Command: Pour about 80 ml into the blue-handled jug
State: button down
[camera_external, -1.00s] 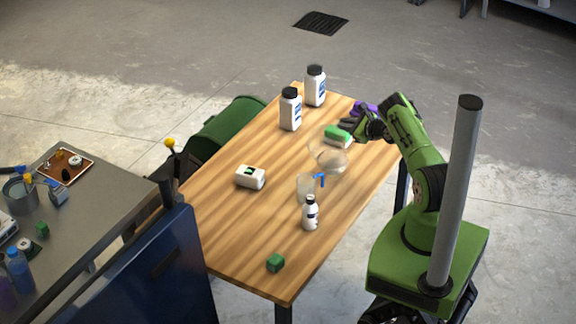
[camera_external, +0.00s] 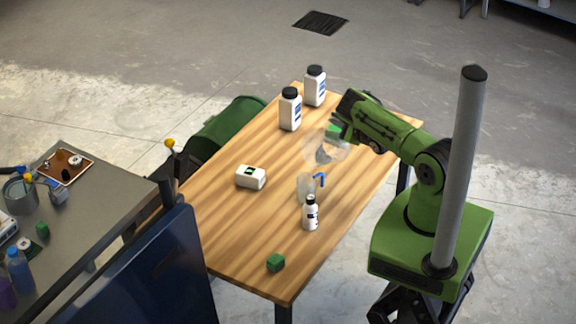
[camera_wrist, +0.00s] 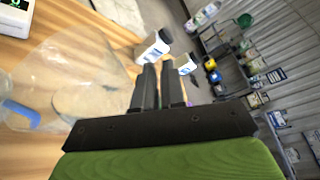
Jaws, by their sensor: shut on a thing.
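The blue-handled jug (camera_external: 305,190) is clear and stands on the wooden table, its blue handle on the right. Its blue handle (camera_wrist: 18,115) shows at the left edge of the wrist view. My gripper (camera_external: 338,127) is shut on a larger clear vessel (camera_external: 318,145), held beyond the blue-handled jug and apart from it. The clear vessel (camera_wrist: 75,65) fills the left of the wrist view, with a greyish oval inside; its exact tilt and liquid level are hard to tell. The gripper fingers (camera_wrist: 158,80) look close together, with a speck of purple beside them.
A small white bottle (camera_external: 310,213) stands just in front of the blue-handled jug. Two white black-capped bottles (camera_external: 290,110) (camera_external: 315,87) stand at the far end.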

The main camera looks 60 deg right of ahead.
aim_at(329, 131)
jog(key=shift+a+r+n+b, duration=0.5)
jog(key=shift+a+r+b, duration=0.2)
jog(key=shift+a+b, duration=0.05)
jog(key=shift+w+a+r+n+t+h+b, duration=0.1)
jog(key=shift+a+r+n+t+h+b, duration=0.3)
jog(key=shift+b, duration=0.6)
jog(key=shift+a+r+n+h+b, duration=0.1)
jog(key=shift+a+r+n+b, duration=0.2)
jog(key=shift+a+r+b, duration=0.45)
jog(key=shift+a+n+b, duration=0.5)
jog(key=shift+a+b, duration=0.35)
dwell(1.7)
jog(key=shift+d+p, duration=0.3)
jog(key=shift+p, duration=0.05)
jog(key=d+m+p, duration=0.1)
jog(key=d+f+p, duration=0.1)
jog(key=p, duration=0.1)
jog(key=d+f+m+y+p, duration=0.1)
jog(key=d+p, duration=0.1)
jog(key=shift+f+m+g, duration=0.2)
jog(key=shift+m+g, duration=0.1)
jog(key=shift+s+d+f+m+p, duration=0.25)
jog(key=shift+f+m+p, duration=0.15)
jog(key=shift+f+p, duration=0.25)
jog(key=shift+w+d+f+g, duration=0.1)
jog(key=shift+d+f+g, duration=0.2)
jog(key=shift+f, duration=0.2)
